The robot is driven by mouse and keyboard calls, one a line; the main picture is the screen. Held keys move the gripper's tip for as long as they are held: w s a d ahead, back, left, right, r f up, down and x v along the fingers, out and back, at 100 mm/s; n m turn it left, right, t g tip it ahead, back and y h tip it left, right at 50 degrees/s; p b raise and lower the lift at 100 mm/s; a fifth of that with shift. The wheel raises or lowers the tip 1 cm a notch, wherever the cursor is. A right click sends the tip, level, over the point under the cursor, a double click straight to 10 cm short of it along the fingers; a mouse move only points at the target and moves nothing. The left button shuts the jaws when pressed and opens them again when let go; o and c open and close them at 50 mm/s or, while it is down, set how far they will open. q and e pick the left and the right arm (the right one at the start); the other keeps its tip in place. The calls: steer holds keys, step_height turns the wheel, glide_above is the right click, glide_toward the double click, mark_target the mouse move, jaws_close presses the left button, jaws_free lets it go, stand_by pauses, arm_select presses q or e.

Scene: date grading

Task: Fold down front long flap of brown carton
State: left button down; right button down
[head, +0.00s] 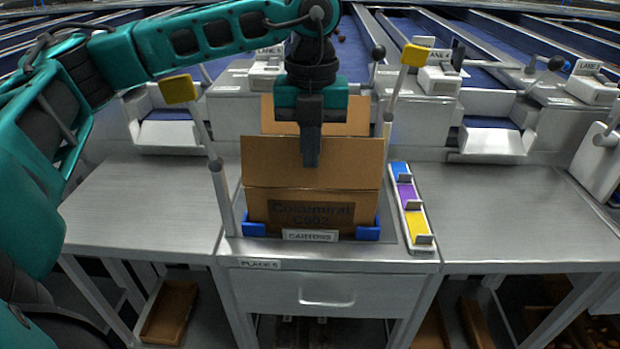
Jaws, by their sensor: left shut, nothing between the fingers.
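The brown carton (300,208) stands upright on the metal table between blue corner holders, behind a label reading CARTONS. Its front long flap (270,163) stands up above the front wall. Another flap (345,115) stands up behind it, at the back. My left gripper (311,160) points straight down in front of the front flap's middle, its tip over the flap in the picture. It is shut and empty. I cannot tell whether it touches the flap. The carton's inside and side flaps are hidden. My right gripper is not in view.
A tray with blue, purple and yellow blocks (409,205) lies right of the carton. Posts with yellow tops (179,89) stand on both sides. The table areas to the left (140,200) and right (510,215) are clear. Sorting lanes run behind.

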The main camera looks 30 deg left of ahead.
arm_select(q)
steer(key=shift+w+a+r, duration=0.2)
steer(key=shift+w+r, duration=0.05)
steer(key=shift+w, duration=0.2)
steer(key=shift+w+a+r+p, duration=0.15)
steer(key=shift+w+a, duration=0.2)
steer(key=shift+w, duration=0.2)
steer(key=shift+w+a+f+p, duration=0.1)
steer(key=shift+w+a+p, duration=0.1)
steer(key=shift+w+a, duration=0.25)
steer(key=shift+w+a+r+p, duration=0.15)
steer(key=shift+w+a, duration=0.1)
steer(key=shift+w, duration=0.4)
steer(key=shift+f, duration=0.2)
